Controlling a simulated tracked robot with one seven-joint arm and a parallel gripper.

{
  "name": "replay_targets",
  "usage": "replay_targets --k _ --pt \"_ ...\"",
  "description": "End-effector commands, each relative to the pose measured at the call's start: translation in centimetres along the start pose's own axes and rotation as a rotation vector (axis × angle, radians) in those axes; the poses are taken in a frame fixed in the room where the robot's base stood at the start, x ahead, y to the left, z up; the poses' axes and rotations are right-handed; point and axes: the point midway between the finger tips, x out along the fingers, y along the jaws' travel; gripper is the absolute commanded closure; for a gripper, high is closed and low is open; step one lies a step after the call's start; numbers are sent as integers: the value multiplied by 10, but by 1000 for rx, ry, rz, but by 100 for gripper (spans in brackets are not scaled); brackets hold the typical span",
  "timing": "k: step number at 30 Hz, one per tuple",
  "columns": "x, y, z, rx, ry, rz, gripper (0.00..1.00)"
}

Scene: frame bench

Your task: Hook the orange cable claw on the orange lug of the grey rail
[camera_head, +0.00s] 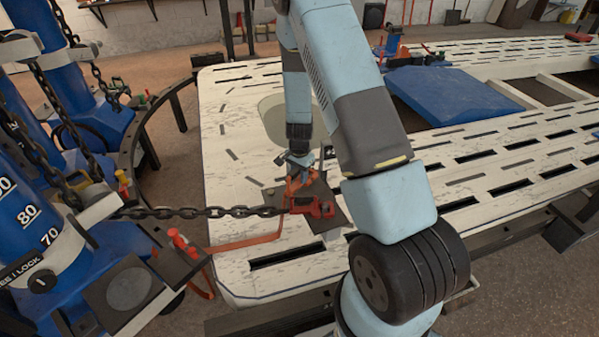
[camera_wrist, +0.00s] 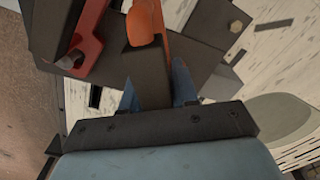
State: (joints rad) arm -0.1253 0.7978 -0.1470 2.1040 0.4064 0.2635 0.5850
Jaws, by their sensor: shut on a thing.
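My gripper (camera_head: 299,158) points down over the near left part of the white bench, shut on the dark body of the orange cable claw (camera_head: 298,184). In the wrist view the dark body stands between my fingers (camera_wrist: 153,92), and the orange claw (camera_wrist: 146,22) shows beyond it, cut by the top edge. The claw is just above or touching a dark plate (camera_head: 334,202); I cannot tell which. An orange strap (camera_head: 247,243) runs across the bench to the left. I cannot clearly pick out the grey rail or its orange lug; contact with the claw cannot be told.
A red clamp (camera_head: 315,207) sits beside the claw and also shows in the wrist view (camera_wrist: 86,38). A taut chain (camera_head: 215,212) runs from it to a blue pulling tower (camera_head: 30,200). A blue panel (camera_head: 455,93) lies right.

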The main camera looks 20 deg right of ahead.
Motion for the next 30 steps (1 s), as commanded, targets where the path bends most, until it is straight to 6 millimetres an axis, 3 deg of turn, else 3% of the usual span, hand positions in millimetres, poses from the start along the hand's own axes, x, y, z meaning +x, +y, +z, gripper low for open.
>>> replay_targets --k 15,29,30 --pt "27 0 0 1 0 0 100" --pt "31 0 0 1 1 -1 100" --pt "31 0 0 1 1 -1 70"
